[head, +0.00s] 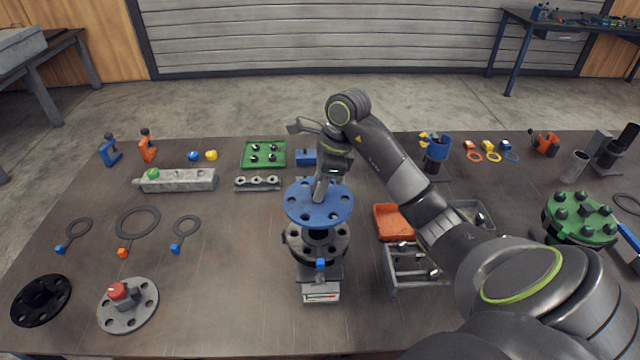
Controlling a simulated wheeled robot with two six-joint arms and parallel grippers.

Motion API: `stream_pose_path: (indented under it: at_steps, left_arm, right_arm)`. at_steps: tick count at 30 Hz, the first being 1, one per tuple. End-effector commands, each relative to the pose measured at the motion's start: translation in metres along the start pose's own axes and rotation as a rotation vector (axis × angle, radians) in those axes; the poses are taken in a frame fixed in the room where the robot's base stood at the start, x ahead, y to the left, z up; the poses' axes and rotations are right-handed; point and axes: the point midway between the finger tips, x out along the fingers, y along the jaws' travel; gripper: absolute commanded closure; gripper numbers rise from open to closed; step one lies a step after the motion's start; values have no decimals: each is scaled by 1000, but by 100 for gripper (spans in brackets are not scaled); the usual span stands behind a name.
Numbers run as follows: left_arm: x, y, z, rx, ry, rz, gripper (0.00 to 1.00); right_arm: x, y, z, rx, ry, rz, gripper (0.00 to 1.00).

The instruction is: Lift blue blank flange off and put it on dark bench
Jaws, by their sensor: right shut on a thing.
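The blue blank flange (335,208), a round disc with bolt holes, is level above the grey flange (338,244) of the upright pipe stand near the middle of the dark bench (235,285). A dark round part shows between the two discs; I cannot tell whether the blue one touches it. My right gripper (319,190) points down at the middle of the blue flange and is shut on it; the fingertips are partly hidden. My left gripper is out of view.
A grey holed flange with a red knob (128,305) and a black flange (41,299) lie front left. An orange tray (393,222) and grey rack (405,268) stand right of the pipe. A green studded flange (580,219) is further right.

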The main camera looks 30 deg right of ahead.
Motion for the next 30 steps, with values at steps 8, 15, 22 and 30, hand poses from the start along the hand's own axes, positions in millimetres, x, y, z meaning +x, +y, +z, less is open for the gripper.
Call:
stream_pose_path:
  at_steps: [8, 15, 22, 30]
  left_arm:
    - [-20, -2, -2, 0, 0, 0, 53]
    - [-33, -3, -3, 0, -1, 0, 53]
    - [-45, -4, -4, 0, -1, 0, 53]
    - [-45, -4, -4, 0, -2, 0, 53]
  right_arm:
    - [-20, 0, 6, -1, -1, -2, 100]
    - [-33, 0, 10, -1, -1, -2, 100]
    - [-44, 0, 13, -1, -1, -2, 100]
    - [-44, 0, 13, -1, -1, -2, 100]
